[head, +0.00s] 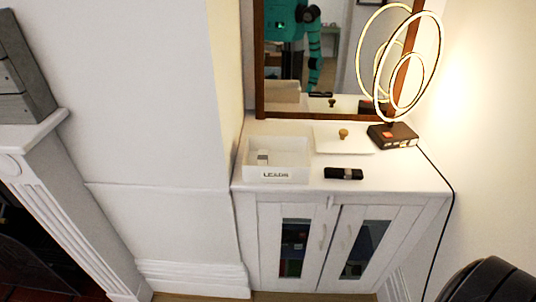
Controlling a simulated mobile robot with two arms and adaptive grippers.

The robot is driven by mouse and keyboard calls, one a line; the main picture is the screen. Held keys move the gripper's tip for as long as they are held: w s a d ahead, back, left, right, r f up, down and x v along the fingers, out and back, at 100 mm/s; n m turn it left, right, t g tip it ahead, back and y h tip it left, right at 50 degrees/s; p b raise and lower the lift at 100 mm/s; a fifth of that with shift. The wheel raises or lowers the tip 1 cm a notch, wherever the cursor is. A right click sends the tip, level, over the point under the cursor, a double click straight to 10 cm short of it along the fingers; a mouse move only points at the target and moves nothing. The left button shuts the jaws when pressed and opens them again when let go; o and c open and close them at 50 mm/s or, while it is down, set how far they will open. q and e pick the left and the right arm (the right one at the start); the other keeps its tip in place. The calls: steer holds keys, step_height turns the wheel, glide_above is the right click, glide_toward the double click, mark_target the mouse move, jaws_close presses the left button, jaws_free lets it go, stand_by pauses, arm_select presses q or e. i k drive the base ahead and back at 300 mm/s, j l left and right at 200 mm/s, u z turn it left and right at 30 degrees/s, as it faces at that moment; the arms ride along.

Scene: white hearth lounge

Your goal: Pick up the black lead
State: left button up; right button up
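A small black bundle with a grey band (343,173), which looks like the black lead, lies on the white cabinet top (400,178) near its front edge. To its left stands an open white box marked "LEADS" (276,175). A white lid with a round wooden knob (360,145) lies flat behind the black bundle. Neither of my grippers is in direct view. A teal robot shows in the mirror, but its grippers cannot be made out.
A lit ring lamp (392,135) stands on a dark base at the back right, its black cord running down the cabinet's right side. A wood-framed mirror (260,62) stands behind. A fireplace surround (62,205) is at left. A dark rounded object (492,282) fills the lower right corner.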

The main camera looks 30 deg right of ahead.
mark_target(347, 173)
steer(key=z, duration=1.5)
